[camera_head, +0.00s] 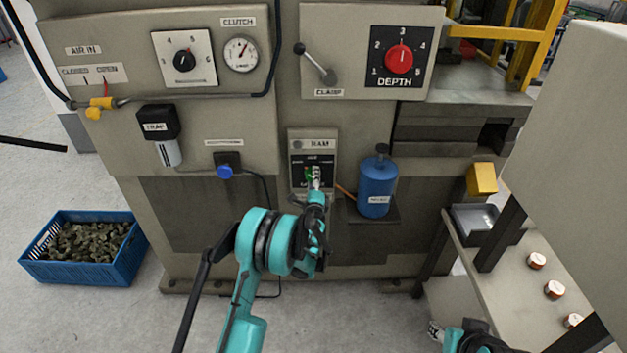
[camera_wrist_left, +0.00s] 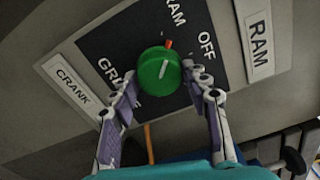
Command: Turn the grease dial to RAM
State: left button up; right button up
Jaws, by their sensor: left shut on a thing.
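The grease dial is a green round knob (camera_wrist_left: 160,70) on a black plate (camera_wrist_left: 128,38). The plate reads RAM, OFF and a partly hidden word starting "GR". The white line on the knob's face points up toward a small red mark beside the RAM lettering. My left gripper (camera_wrist_left: 158,80) is shut on the knob, one finger on each side. In the head view the knob (camera_head: 309,173) is small and partly covered by my left gripper (camera_head: 315,180). My right gripper (camera_head: 436,330) shows only partly at the bottom edge, away from the panel; its jaws are unclear.
A blue canister (camera_head: 377,185) stands just right of the dial. A blue valve knob (camera_head: 224,171) and cable are to the left. A red DEPTH dial (camera_head: 401,58) and CLAMP lever (camera_head: 316,64) are above.

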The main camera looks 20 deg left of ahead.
pick_arm(q)
jog(key=shift+n, duration=1.3)
jog(key=o, duration=1.2)
jog(key=v, duration=1.2)
jog(key=shift+r, duration=0.1)
